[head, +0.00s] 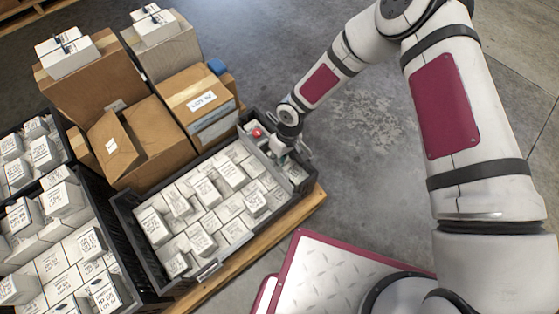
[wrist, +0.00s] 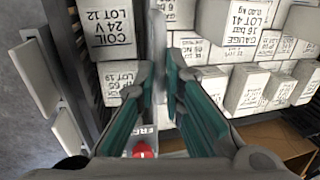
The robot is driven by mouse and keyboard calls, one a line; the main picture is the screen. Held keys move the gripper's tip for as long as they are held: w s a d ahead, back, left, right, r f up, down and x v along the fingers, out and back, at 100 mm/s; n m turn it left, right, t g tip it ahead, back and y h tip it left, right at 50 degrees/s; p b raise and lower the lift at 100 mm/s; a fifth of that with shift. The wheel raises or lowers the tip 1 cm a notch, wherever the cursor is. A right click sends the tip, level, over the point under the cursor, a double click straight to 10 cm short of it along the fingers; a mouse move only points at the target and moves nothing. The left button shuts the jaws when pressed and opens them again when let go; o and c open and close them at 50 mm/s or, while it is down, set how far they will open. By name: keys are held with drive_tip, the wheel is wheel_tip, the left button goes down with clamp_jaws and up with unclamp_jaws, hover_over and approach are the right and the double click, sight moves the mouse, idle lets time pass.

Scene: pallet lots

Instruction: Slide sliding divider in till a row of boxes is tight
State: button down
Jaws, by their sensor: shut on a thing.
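The sliding divider is a thin grey plate (wrist: 158,45) standing upright in a dark crate (head: 122,207). In the head view it crosses near the crate's far right end. My gripper (head: 283,146) is over that end; in the wrist view its teal-padded fingers (wrist: 160,78) are shut on the divider's plate. White labelled boxes (head: 208,192) fill the larger part of the crate on one side. A few more boxes, such as one marked COIL 24 V (wrist: 112,28), lie on the other side. My fingers hide part of the divider, so I cannot tell whether the row touches it.
Brown cartons (head: 140,142) stand behind the crate. More dark crates of white boxes (head: 62,262) are at the left. The crate rests on a wooden pallet (head: 262,242); grey floor to the right is open.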

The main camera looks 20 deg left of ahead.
drive_tip(key=s+a+b, duration=0.1)
drive_tip(key=s+a, duration=0.5)
drive_tip(key=s, duration=0.4)
drive_tip(key=s+a+b, duration=0.1)
drive_tip(key=s+a, duration=0.5)
drive_tip(key=s, duration=0.5)
drive_tip(key=shift+s+a+b, duration=0.2)
drive_tip(key=shift+b, duration=0.2)
drive_tip(key=c, duration=1.8)
unclamp_jaws()
drive_tip(key=shift+o, duration=0.6)
wheel_tip(320, 180, up, 12)
drive_tip(key=w+d, duration=0.1)
drive_tip(key=w, duration=0.1)
